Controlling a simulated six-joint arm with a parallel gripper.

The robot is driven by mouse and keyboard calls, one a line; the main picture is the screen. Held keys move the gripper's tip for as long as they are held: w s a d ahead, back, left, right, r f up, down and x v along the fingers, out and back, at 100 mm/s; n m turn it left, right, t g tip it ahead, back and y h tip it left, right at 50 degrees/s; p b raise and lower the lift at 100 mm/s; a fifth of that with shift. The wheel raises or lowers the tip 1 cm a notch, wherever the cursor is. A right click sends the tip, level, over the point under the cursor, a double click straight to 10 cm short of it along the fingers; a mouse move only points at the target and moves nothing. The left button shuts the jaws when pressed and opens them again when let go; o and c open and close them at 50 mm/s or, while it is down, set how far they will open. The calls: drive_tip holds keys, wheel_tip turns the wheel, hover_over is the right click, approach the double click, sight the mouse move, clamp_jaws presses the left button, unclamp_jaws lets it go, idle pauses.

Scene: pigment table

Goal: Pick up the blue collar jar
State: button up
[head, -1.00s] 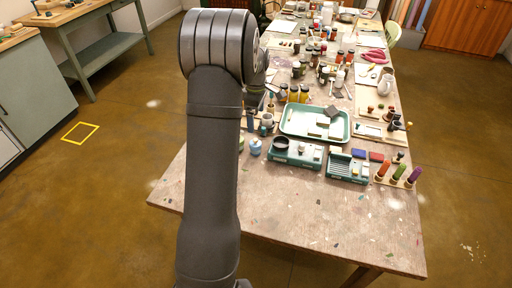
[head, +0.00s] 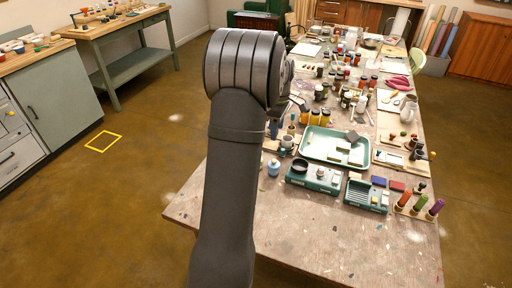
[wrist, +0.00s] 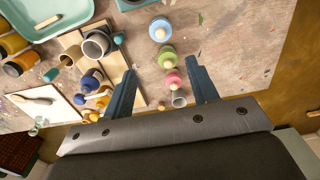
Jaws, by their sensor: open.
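The blue collar jar (wrist: 160,29), light blue with a pale knob, stands at the top middle of the wrist view. A green jar (wrist: 167,57) and a pink jar (wrist: 173,81) stand in a row below it. My gripper (wrist: 161,67) is open and empty. Its two dark fingers spread to either side of the green and pink jars in the picture, and the blue jar lies beyond the fingertips. I cannot tell the fingers' height. In the head view the blue jar (head: 273,168) stands right of my arm, which hides the other two jars and the fingers.
A wooden board with cups (wrist: 97,43) and dark blue pots lies left of the fingers. A teal tray (head: 308,152) and a green box with a black ring (head: 314,179) stand right of the blue jar. The table's front (head: 300,235) is clear.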

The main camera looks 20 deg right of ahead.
sight(273, 161)
drive_tip(key=f+n, duration=0.4)
drive_tip(key=f, duration=0.2)
drive_tip(key=f+n+h, duration=0.1)
drive_tip(key=f+n, duration=0.3)
drive_tip(key=f, duration=0.2)
drive_tip(key=f+n, duration=0.4)
drive_tip(key=f, duration=0.2)
drive_tip(key=shift+a+f+h, duration=0.2)
drive_tip(key=shift+f+h, duration=0.2)
drive_tip(key=c, duration=0.8)
